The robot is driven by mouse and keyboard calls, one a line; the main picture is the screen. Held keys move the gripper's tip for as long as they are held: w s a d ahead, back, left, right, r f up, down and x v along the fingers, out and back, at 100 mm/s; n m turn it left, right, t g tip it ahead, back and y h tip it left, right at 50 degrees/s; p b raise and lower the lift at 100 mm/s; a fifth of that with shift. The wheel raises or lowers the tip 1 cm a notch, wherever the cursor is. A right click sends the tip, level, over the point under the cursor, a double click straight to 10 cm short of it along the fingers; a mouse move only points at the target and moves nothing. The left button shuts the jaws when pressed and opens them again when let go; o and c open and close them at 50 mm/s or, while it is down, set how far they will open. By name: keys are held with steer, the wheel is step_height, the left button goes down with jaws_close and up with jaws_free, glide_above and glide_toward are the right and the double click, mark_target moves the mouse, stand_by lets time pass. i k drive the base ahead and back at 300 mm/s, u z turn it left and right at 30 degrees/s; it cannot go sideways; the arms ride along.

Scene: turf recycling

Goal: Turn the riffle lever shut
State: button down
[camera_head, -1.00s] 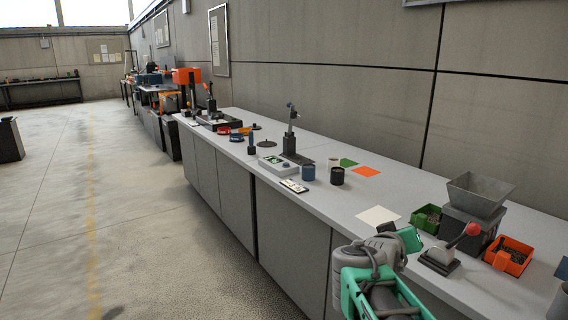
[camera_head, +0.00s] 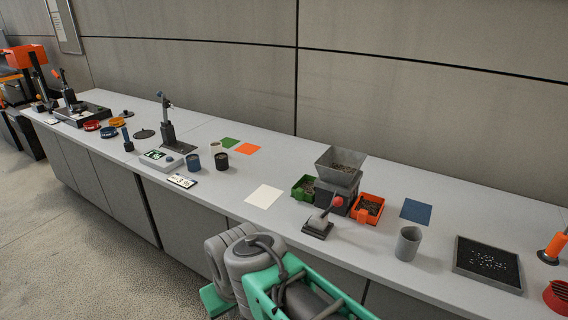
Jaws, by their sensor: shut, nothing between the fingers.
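The riffle lever (camera_head: 328,210) has a red ball knob on a short arm that slants up to the right from a dark base on the bench. It stands in front of the riffle box, whose grey hopper (camera_head: 341,175) holds grainy material. A green bin (camera_head: 302,188) sits at the left of the box and an orange bin (camera_head: 369,209) at its right; both hold some grains. My grey and green arm is at the bottom, nearer than the lever and apart from it. The fingers of my gripper do not show.
A white sheet (camera_head: 264,196) lies left of the riffle with clear bench around it. A grey cup (camera_head: 408,243), a blue sheet (camera_head: 416,210) and a black tray (camera_head: 488,264) are to the right. Instruments and cups stand farther left. The wall runs behind the bench (camera_head: 225,180).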

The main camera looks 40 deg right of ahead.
mark_target(338, 201)
steer(key=z, duration=1.35)
